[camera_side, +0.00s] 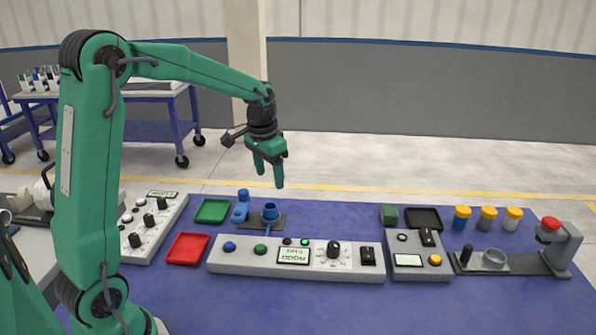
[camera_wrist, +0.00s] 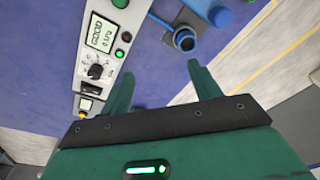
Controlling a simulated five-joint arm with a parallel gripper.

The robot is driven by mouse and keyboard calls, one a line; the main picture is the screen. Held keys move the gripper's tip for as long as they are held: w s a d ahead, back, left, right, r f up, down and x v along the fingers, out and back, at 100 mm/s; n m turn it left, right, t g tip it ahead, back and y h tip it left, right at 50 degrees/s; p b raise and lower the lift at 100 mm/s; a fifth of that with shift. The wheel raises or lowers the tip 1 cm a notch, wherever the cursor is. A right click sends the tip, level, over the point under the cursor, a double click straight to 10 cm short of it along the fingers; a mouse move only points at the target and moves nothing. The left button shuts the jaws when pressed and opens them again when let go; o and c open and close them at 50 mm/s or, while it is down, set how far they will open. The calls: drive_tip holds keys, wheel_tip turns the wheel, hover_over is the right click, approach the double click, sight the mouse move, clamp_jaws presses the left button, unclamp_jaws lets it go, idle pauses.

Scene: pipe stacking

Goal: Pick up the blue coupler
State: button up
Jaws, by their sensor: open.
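My gripper (camera_side: 269,179) is open and empty, with its fingers pointing down above the back of the blue table. In the wrist view my gripper (camera_wrist: 163,76) shows two green fingers spread apart with nothing between them. A short blue piece with an open round top (camera_side: 270,211), which looks like the coupler, stands at a dark base plate below my gripper. It also shows in the wrist view (camera_wrist: 184,40), beyond the fingertips. Another blue piece (camera_side: 241,207) stands just left of it and shows at the wrist view's top edge (camera_wrist: 218,14). Which piece is the coupler is not certain.
A green tray (camera_side: 213,211) and a red tray (camera_side: 187,249) lie to the left. A long grey control panel (camera_side: 296,258) stands in front of the blue pieces. Capped jars (camera_side: 487,219) and a grey fixture (camera_side: 556,245) are at the right. Table space right of the blue pieces is clear.

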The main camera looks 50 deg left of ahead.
drive_tip(key=g, duration=0.1)
hover_over(270, 206)
wheel_tip(270, 206, down, 8)
drive_tip(key=shift+f, duration=0.2)
drive_tip(key=shift+f, duration=0.1)
drive_tip(key=shift+d+f, duration=0.1)
drive_tip(key=shift+f, duration=1.1)
drive_tip(key=shift+f, duration=0.1)
drive_tip(key=shift+f, duration=2.45)
drive_tip(key=c, duration=1.1)
